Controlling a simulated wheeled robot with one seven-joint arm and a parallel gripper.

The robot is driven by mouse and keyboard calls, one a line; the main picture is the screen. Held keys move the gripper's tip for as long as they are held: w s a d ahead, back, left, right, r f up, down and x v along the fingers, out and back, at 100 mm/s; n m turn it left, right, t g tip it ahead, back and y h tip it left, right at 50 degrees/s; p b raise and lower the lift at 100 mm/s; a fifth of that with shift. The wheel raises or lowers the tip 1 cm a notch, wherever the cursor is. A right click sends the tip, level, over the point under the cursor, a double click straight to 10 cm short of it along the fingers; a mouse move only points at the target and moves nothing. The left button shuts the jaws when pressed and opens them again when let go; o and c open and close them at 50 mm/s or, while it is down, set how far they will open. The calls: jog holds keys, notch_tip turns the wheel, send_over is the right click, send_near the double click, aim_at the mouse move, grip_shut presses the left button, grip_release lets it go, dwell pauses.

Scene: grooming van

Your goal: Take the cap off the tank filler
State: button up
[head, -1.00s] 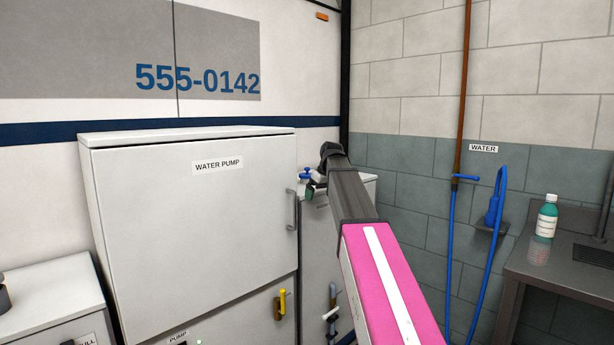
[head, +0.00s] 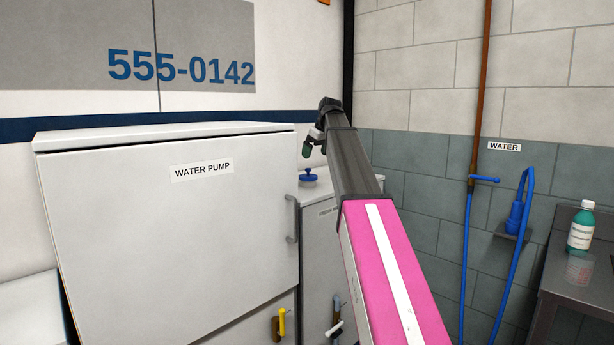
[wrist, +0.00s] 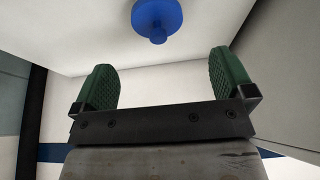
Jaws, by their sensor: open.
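The blue filler cap (head: 308,175) sits on top of the grey-white tank (head: 345,235), which stands right of the pump cabinet. In the wrist view the round blue cap (wrist: 157,16) is at the top centre, beyond the fingertips and cut by the frame edge. My gripper (wrist: 168,82) is open, its two green pads wide apart with nothing between them. In the head view my gripper (head: 306,150) is partly hidden by my arm and is just above the cap, apart from it.
The white WATER PUMP cabinet (head: 165,230) stands close on the left, with a grey handle (head: 292,220) facing the tank. A yellow valve handle (head: 282,322) is below. On the right are a blue hose (head: 468,260) and a counter with a green bottle (head: 582,228).

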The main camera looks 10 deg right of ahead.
aim_at(310, 170)
jog(key=x, duration=0.4)
jog(key=shift+w+f, duration=0.1)
jog(key=shift+f, duration=0.2)
jog(key=shift+w+x, duration=0.2)
jog(key=shift+x, duration=2.6)
jog(key=shift+d+r, duration=0.1)
jog(key=shift+d, duration=0.05)
jog(key=c, duration=0.8)
